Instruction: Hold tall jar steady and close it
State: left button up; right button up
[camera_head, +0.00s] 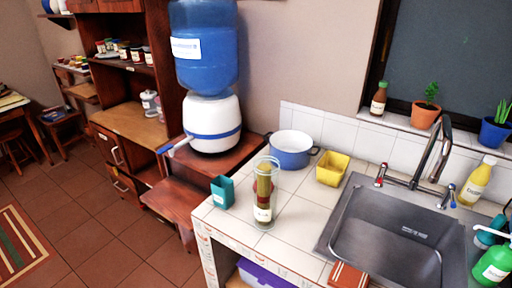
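The tall jar (263,197) is a clear, upright glass container with greenish and reddish contents and a pale label low on its front. It stands on the white tiled counter (294,238), left of the sink. A clear rim or lid shows at its top; I cannot tell whether it is a lid or whether it is open. Neither gripper shows in the head view.
Close by are a teal cup (222,192), a yellow container (332,169) and a blue-and-white pot (291,150). The steel sink (401,236) is at right. A water dispenser (211,123) stands at left. Some counter in front of the jar is clear.

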aim_at(265, 182)
jog(key=l+u, duration=0.3)
jog(key=l, duration=0.7)
jog(key=i+j+z, duration=0.3)
jog(key=j, duration=0.3)
jog(key=i+j+z, duration=0.1)
jog(key=i+j, duration=0.15)
jog(key=i+j+z, duration=0.15)
jog(key=j, duration=0.25)
jog(key=i+j+z, duration=0.15)
jog(key=j, duration=0.2)
jog(key=i+j+z, duration=0.15)
jog(key=j, duration=0.25)
jog(key=j+z, duration=0.1)
jog(key=j, duration=0.25)
jog(key=k+z, duration=0.15)
jog(key=k, duration=0.2)
jog(key=k+l+z, duration=0.2)
jog(key=k, duration=0.15)
jog(key=i+u, duration=0.1)
jog(key=i, duration=0.6)
jog(key=j, duration=0.05)
